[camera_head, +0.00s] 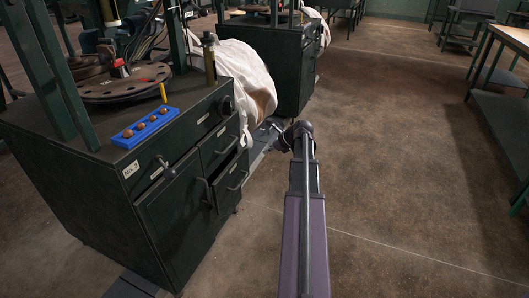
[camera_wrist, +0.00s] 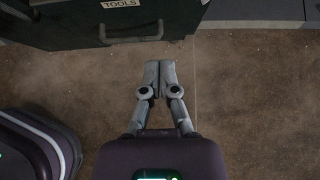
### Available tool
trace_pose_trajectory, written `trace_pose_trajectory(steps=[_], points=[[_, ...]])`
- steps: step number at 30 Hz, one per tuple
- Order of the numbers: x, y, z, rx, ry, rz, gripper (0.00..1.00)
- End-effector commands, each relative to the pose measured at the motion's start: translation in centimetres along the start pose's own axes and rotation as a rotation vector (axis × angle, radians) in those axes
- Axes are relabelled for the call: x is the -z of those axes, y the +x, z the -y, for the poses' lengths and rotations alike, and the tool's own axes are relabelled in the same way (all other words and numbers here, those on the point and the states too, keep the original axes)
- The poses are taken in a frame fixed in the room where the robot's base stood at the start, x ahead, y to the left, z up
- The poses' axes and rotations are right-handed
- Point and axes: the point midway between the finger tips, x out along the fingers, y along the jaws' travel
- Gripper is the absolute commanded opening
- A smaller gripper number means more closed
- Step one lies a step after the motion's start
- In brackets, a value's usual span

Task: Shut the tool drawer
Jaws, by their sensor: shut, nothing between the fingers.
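The dark green cabinet (camera_head: 62,200) stands at left in the head view. On its front, a lower right drawer (camera_head: 229,183) with a bar handle stands out from the face, partly open. In the wrist view, a dark drawer front (camera_wrist: 165,28) with a TOOLS label (camera_wrist: 119,3) and a bar handle (camera_wrist: 131,31) shows at the top. My gripper (camera_wrist: 160,64) is shut and empty. In the wrist view, its fingertips appear below the handle, apart from it, with brown floor around them. In the head view my gripper cannot be made out clearly near the end of my arm.
A blue tray (camera_head: 145,128) with small round parts lies on the cabinet top. A white bulk bag (camera_head: 240,75) hangs beside the cabinet, and a second cabinet (camera_head: 275,60) stands behind. A workbench (camera_head: 505,95) is at right. The brown floor (camera_head: 400,150) between is clear.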

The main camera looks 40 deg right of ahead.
Motion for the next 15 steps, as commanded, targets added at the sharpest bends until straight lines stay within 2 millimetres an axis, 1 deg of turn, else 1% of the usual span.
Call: trace_pose_trajectory(steps=[1,15], points=[[0.2,0.6,0.0,0.000,-0.001,0.000,0.00],[0.3,5.7,0.1,0.000,-0.001,-0.001,0.00]])
